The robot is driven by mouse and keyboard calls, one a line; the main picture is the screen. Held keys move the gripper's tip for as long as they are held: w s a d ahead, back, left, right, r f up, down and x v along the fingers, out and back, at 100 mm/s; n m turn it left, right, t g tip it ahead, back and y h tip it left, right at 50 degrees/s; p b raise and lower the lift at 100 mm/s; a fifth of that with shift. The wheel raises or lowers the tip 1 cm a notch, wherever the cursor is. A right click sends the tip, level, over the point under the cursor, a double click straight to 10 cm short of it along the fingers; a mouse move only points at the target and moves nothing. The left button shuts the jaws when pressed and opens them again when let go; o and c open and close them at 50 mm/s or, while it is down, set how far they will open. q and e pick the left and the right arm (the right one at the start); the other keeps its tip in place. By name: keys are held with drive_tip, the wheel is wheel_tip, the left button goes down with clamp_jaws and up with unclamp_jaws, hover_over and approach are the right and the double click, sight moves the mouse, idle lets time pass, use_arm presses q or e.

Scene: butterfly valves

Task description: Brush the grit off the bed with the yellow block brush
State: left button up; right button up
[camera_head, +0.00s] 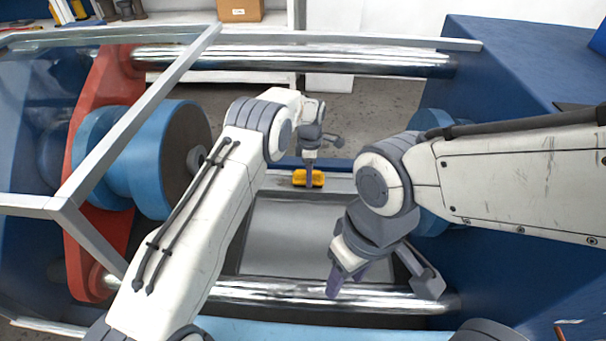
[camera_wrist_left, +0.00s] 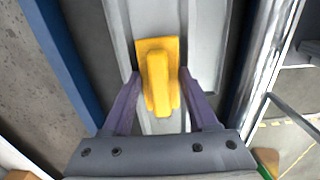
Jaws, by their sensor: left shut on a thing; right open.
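The yellow block brush (camera_head: 317,178) is at the far side of the bed, at the tip of my left gripper (camera_head: 309,175). In the left wrist view the brush (camera_wrist_left: 157,75) sits between the purple fingers of my left gripper (camera_wrist_left: 160,80), which is shut on it. The brush appears to be on or just above a pale grey strip. The bed (camera_head: 290,235) is a smooth grey plate between two polished bars. I cannot make out any grit on it. My right gripper (camera_head: 345,283) is open and empty, over the bed's near right part.
Polished bars run along the far side (camera_head: 300,60) and near side (camera_head: 290,293). A red plate (camera_head: 95,150) with a blue cylinder (camera_head: 150,160) stands left. A blue housing (camera_head: 510,90) stands right. A grey frame (camera_head: 150,110) crosses the upper left.

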use_arm(q)
drive_tip(key=shift+d, duration=0.4)
drive_tip(key=shift+a+p, duration=0.7)
drive_tip(key=shift+a, duration=3.05)
drive_tip(key=shift+a+p, duration=0.3)
drive_tip(key=shift+a, duration=3.5)
drive_tip(key=shift+d, duration=0.1)
drive_tip(key=shift+d, duration=3.75)
drive_tip(key=shift+d+b, duration=0.9)
drive_tip(key=shift+d, duration=2.8)
drive_tip(key=shift+a, duration=0.1)
